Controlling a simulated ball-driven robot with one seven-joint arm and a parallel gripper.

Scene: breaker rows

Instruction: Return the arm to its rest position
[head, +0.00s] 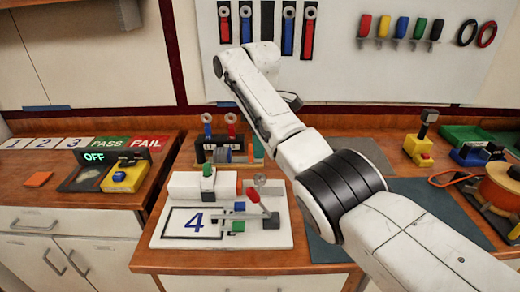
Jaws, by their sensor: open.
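My white arm enters from the lower right in the head view. It bends at a black-banded joint and reaches up and left to a folded wrist in front of the wall board. My gripper (292,101) shows only as a small dark part beside the forearm, mostly hidden behind it. It is open, and nothing is seen in it. It is above the bench and apart from the things on it.
A white fixture marked 4 (172,239) stands on the bench below the arm, left of the black-banded joint. A panel reading OFF (94,157) is at left. An orange reel (500,186) and a yellow-based device (420,146) are at right. Tools hang on the wall board (340,75).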

